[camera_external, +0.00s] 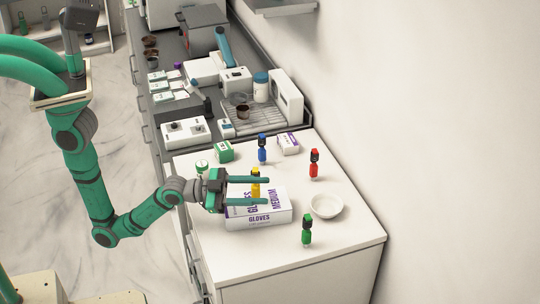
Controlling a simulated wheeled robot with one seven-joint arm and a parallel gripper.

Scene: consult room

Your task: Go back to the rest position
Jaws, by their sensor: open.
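My green arm reaches in from the left over the white counter (340,235). My gripper (268,190) is open, with its two fingers pointing right over the glove box (258,221). A blue bottle (262,152), a red bottle (314,168) and a green bottle (307,233) stand upright on the counter.
A white bowl (326,207) sits right of the glove box. Small boxes, one green (224,152) and one white and purple (288,144), stand at the back. Lab equipment crowds the dark counter behind. A wall bounds the right side. The counter's front right is clear.

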